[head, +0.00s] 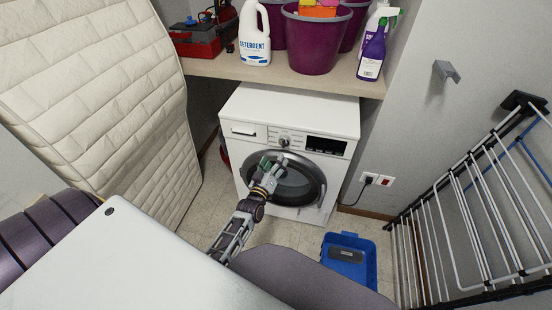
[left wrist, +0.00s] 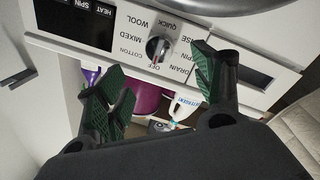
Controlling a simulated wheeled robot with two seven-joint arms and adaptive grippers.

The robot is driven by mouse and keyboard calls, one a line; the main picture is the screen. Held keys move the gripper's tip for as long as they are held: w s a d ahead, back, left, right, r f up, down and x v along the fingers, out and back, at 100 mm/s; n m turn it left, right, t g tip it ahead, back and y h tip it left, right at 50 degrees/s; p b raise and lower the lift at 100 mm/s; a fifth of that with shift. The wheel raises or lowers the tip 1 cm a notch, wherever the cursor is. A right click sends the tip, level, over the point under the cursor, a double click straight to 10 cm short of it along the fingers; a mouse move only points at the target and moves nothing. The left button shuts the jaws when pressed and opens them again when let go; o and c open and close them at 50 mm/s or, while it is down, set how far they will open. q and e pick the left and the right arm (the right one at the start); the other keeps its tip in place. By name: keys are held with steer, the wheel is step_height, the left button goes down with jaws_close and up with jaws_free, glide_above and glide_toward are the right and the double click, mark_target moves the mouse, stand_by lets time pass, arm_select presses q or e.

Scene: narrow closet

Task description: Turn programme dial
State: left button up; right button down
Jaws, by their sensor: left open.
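The programme dial (head: 284,141) is a small round silver knob on the front panel of the white washing machine (head: 290,105), left of its dark display. In the left wrist view, where the panel appears upside down, the dial (left wrist: 158,48) is ringed by labels such as OFF, COTTON, MIXED, WOOL, QUICK and DRAIN. A small red mark shows on it; its exact setting is hard to read. My left gripper (head: 272,162) is in front of the machine's upper door, just below the dial. Its green-padded fingers (left wrist: 158,80) are spread and empty, apart from the dial. My right gripper is not seen.
A shelf (head: 290,80) above the machine holds a detergent bottle (head: 254,40), purple buckets (head: 316,45), a spray bottle (head: 372,52) and a red toolbox (head: 196,40). A mattress (head: 110,90) leans left. A blue bin (head: 349,260) and drying rack (head: 470,220) stand right.

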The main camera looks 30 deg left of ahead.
arm_select(q)
steer(key=shift+s+d, duration=0.15)
steer(key=shift+s, duration=0.75)
